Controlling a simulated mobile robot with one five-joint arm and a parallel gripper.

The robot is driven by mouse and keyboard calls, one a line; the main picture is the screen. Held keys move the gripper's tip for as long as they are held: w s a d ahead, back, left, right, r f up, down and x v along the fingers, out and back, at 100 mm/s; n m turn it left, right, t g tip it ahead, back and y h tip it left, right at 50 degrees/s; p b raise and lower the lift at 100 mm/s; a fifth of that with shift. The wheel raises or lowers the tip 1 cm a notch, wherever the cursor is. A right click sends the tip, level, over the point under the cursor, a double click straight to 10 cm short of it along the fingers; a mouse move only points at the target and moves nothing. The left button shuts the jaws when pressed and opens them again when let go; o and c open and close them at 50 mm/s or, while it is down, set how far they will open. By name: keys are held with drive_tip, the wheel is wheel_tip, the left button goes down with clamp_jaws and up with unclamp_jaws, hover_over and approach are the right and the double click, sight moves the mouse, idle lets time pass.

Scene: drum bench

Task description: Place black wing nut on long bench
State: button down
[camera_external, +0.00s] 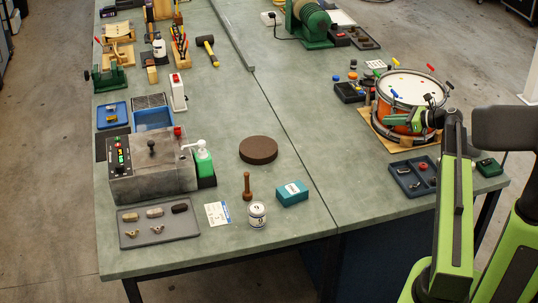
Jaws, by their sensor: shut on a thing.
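My gripper (388,121) is at the front of the orange drum (392,110), low beside its shell and above the wooden board under it. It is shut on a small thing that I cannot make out. I cannot tell from this view whether that thing is the black wing nut. Dark fittings (429,98) show at the drum's rim, just above my wrist. The long grey-green bench (310,140) fills most of the view, with a seam running along it.
A dark blue tray (396,182) with small parts lies before the drum. A teal box (292,193), a brown round pad (258,150) and a white jar (257,214) stand mid-bench. A grey tray (180,234) lies front left.

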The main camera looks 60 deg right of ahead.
drive_tip(key=b, duration=0.7)
hover_over(355, 145)
drive_tip(key=f, duration=0.7)
drive_tip(key=shift+s, duration=0.2)
drive_tip(key=shift+w, duration=0.15)
wheel_tip(355, 145, down, 4)
drive_tip(key=b, duration=0.4)
drive_tip(key=shift+f, duration=0.25)
drive_tip(key=shift+r, duration=0.25)
drive_tip(key=shift+f, duration=0.2)
drive_tip(key=c, duration=1.6)
unclamp_jaws()
drive_tip(key=shift+o, duration=0.2)
drive_tip(key=shift+r, duration=0.2)
